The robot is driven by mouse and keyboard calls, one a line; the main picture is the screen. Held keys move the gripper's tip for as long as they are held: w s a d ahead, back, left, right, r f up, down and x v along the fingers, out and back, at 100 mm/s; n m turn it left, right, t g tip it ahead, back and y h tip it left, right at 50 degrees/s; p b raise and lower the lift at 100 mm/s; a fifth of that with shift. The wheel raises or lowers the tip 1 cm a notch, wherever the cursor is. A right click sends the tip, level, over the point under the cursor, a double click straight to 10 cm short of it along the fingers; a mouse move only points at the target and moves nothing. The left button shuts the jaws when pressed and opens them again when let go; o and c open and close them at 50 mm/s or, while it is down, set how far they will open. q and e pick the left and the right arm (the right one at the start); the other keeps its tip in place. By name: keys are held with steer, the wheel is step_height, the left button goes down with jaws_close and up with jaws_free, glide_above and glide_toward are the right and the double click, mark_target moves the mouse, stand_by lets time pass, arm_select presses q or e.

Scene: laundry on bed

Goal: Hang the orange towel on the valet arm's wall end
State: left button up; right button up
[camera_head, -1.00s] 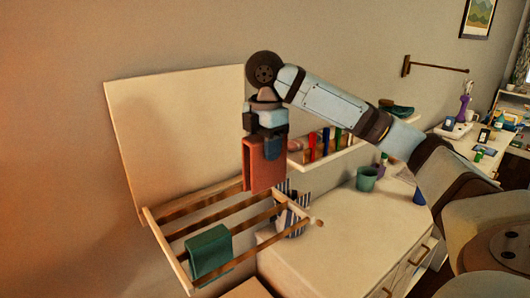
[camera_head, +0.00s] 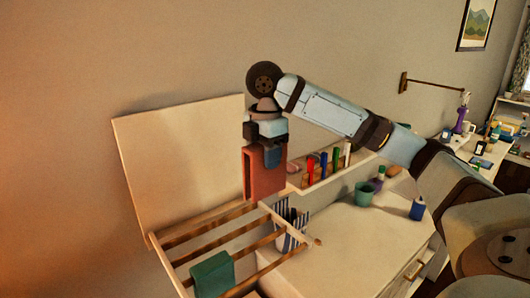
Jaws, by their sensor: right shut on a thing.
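The orange towel (camera_head: 262,178) hangs folded from my right gripper (camera_head: 268,158), which is shut on its top edge. The towel is above the far right end of a wooden drying rack (camera_head: 205,228); I cannot tell for certain whether its lower edge is clear of the rack. The valet arm (camera_head: 437,87) is a thin brown rod on a wall plate (camera_head: 403,83), at the right on the wall, well away from the towel. Its wall end is at the left by the plate and looks bare. My left gripper is not in view.
A green cloth (camera_head: 212,274) hangs on the rack. A shelf (camera_head: 330,178) with several coloured items is just right of the towel, behind my right arm.

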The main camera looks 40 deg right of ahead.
step_height(320, 180, up, 9)
steer(key=shift+f, duration=0.15)
stand_by(0.4)
